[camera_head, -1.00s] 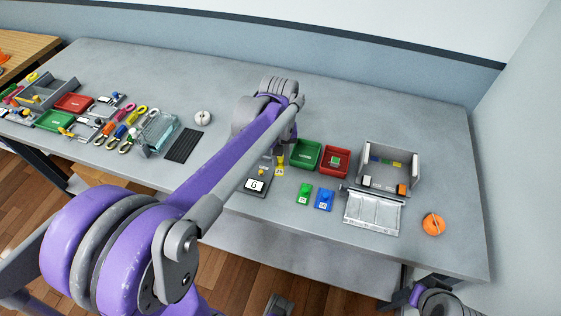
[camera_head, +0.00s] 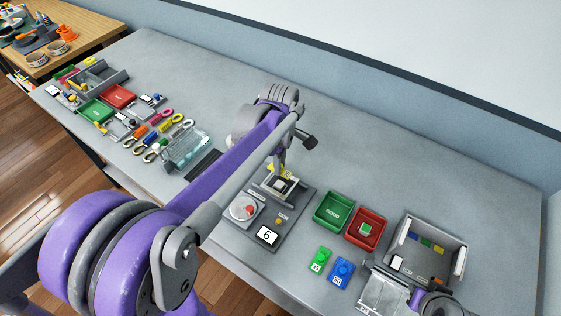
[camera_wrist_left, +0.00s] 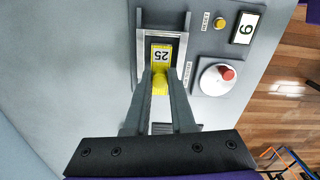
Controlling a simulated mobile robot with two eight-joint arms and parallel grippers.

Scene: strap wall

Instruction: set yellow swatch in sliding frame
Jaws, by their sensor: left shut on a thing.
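The yellow swatch (camera_wrist_left: 160,56), a small tile with a black number label and a yellow knob, is at the silver sliding frame (camera_wrist_left: 141,52) in the left wrist view. Its label lies inside the frame's outline; I cannot tell whether it is fully seated. My left gripper (camera_wrist_left: 159,80) is shut on the yellow knob. In the head view, the left gripper (camera_head: 283,165) is over the grey device panel (camera_head: 288,228), and the arm and fingers hide part of the swatch. My right arm shows at the bottom right, but its gripper fingers are not visible.
The panel carries a red-knobbed dial (camera_head: 243,208), a yellow button (camera_head: 279,219) and a "6" display (camera_head: 267,235). Right of it are a green tray (camera_head: 318,222), a red tray (camera_head: 381,236), green (camera_head: 320,261) and blue (camera_head: 341,272) swatches and a grey bin (camera_head: 462,262).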

